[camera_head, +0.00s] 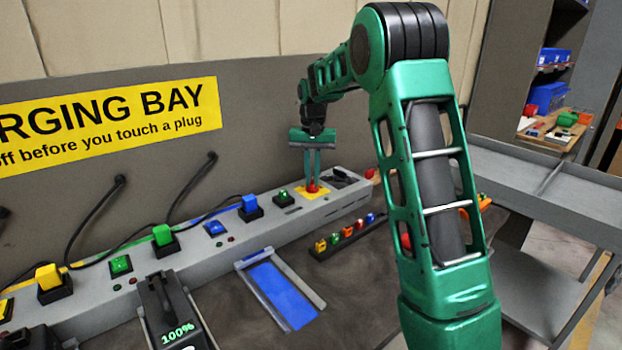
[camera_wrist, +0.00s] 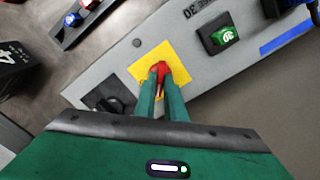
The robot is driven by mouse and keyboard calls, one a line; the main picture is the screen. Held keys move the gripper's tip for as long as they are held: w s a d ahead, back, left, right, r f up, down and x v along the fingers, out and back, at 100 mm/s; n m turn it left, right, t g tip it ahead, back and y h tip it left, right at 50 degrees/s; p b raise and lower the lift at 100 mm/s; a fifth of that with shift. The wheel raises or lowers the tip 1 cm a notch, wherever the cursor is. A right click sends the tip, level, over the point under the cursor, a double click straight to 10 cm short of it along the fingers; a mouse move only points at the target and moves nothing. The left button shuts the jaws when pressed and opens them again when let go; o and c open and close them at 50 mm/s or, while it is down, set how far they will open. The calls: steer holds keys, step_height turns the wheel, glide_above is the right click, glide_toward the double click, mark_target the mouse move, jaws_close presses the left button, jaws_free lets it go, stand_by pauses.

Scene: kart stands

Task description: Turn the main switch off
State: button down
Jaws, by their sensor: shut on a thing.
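The main switch is a red knob (camera_wrist: 160,68) on a yellow plate (camera_wrist: 170,58), set on the grey charging strip (camera_wrist: 130,60). In the head view the red knob (camera_head: 312,188) shows at the strip's right part, on its yellow plate (camera_head: 318,195). My gripper (camera_head: 312,180) reaches down to it from above. In the wrist view my gripper's green fingers (camera_wrist: 161,78) are shut on the red knob from both sides. The fingers hide part of the knob, and its exact turn angle is hard to tell.
Beside the yellow plate is a black panel with a dark knob (camera_wrist: 112,105). A green rocker switch (camera_wrist: 224,36) lies on the other side. Green, blue and yellow plugs (camera_head: 163,235) with cables line the strip. A rack of small coloured pieces (camera_head: 348,235) stands in front.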

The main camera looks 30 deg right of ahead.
steer(key=n, duration=0.4)
steer(key=shift+w+r+n, duration=0.15)
steer(key=shift+w+n, duration=0.05)
steer(key=shift+n, duration=2)
steer(key=c, duration=1.9)
jaws_free()
steer(key=shift+o, duration=0.4)
steer(key=shift+s, duration=0.1)
